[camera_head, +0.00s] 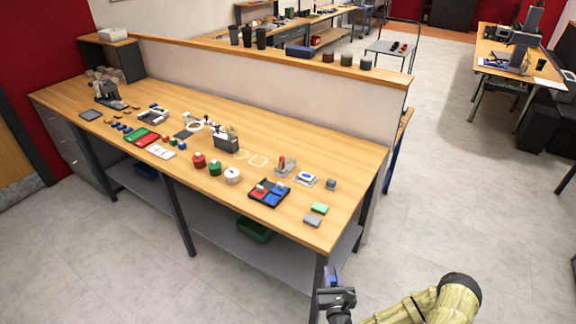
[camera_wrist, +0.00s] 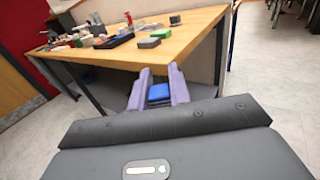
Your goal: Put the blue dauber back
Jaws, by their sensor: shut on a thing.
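My gripper (camera_head: 332,276) is beyond the near right end of the workbench, apart from it. In the wrist view, its two purple fingers (camera_wrist: 160,74) are shut on a blue block-like thing, the blue dauber (camera_wrist: 158,93). In the head view, the dauber cannot be told clearly from the fingers. A black tray (camera_head: 268,204) with a red and a blue section lies near the bench's front edge, with small pale-topped pieces on it. It also shows in the wrist view (camera_wrist: 113,42).
The wooden workbench (camera_head: 310,175) carries a green block (camera_head: 319,208) and a grey block (camera_head: 312,221) at its right end. Open floor (camera_head: 440,215) lies right of the bench.

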